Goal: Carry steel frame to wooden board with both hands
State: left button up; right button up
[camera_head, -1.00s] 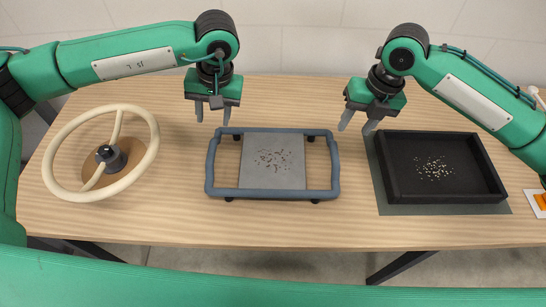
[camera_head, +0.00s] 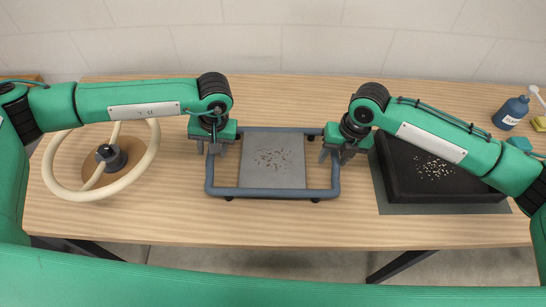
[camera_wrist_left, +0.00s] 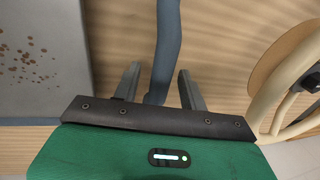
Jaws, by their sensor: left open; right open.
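The steel frame (camera_head: 272,194), a blue-grey tube loop around a grey speckled plate (camera_head: 272,160), lies level at the table's middle. My left gripper (camera_head: 206,149) is open at its left side bar. In the left wrist view the frame's bar (camera_wrist_left: 167,45) runs between the open fingers (camera_wrist_left: 158,80). My right gripper (camera_head: 331,157) is open at the right side bar; its arm and jaws partly hide that corner, so I cannot tell whether the bar is between the fingers. A round brown board (camera_head: 119,172) lies under a cream wheel at left; I see no other separate board.
The cream wheel (camera_head: 146,166) with a dark hub stands close left of the frame. A black tray (camera_head: 445,189) with pale bits sits on a grey mat (camera_head: 440,209) at right. A blue bottle (camera_head: 511,113) stands back right. The table front (camera_head: 270,225) is clear.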

pick_arm(q)
grip_shut()
pick_arm(e)
grip_shut()
pick_arm(q)
jog(key=shift+r, duration=0.1)
pick_arm(e)
jog(key=shift+r, duration=0.15)
dwell(0.9)
